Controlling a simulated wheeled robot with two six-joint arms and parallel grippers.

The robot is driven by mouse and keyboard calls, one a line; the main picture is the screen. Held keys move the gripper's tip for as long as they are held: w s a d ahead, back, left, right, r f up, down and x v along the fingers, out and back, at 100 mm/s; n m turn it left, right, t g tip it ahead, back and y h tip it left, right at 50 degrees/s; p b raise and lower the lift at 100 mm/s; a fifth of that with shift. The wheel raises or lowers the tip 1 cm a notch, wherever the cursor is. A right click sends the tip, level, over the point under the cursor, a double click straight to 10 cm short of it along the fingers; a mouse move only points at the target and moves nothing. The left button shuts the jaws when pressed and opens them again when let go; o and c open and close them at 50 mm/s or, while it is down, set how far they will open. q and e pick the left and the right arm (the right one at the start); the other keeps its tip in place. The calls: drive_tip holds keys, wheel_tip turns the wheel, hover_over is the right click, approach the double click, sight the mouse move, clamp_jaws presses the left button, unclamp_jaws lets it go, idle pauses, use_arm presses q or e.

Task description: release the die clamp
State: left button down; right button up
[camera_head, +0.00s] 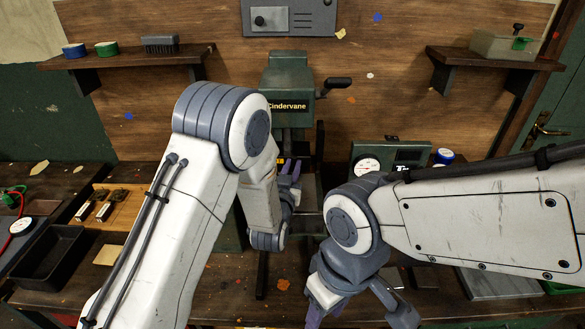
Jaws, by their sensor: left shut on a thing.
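The dark green press marked "Cindervane" (288,85) stands at the back middle, with a black-handled lever (335,84) on its right side. My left gripper (290,168), with purple fingers, is at the press's lower front, below its head. It is shut on a small part there, which looks to be the die clamp; the fingers and my arm hide most of it. My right gripper (357,318) is low in front of the press, pointing down. Its fingers are spread apart, with the tips cut off by the picture's bottom edge.
A green gauge box (405,152) stands right of the press. A black tray (50,262) and a wooden board (112,212) with metal parts lie at left. Shelves hang on both sides of the wall. My arms cover much of the bench.

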use_arm(q)
drive_tip(key=d+m, duration=0.1)
drive_tip(key=m, duration=0.2)
drive_tip(key=d+m+g+y+b, duration=0.1)
drive_tip(key=m, duration=0.3)
drive_tip(key=d+f+m, duration=0.1)
drive_tip(key=m, duration=0.2)
drive_tip(key=shift+m+g+y, duration=0.3)
drive_tip(key=shift+y, duration=0.1)
drive_tip(key=m, duration=0.1)
drive_tip(key=f+m+y, duration=0.1)
drive_tip(key=shift+d+m+p, duration=0.15)
drive_tip(key=shift+m+p, duration=0.25)
drive_tip(key=shift+f+m+y+p, duration=0.3)
drive_tip(key=shift+m+p, duration=0.15)
drive_tip(key=shift+m, duration=0.45)
drive_tip(key=c, duration=0.8)
unclamp_jaws()
drive_tip(key=shift+c, duration=0.2)
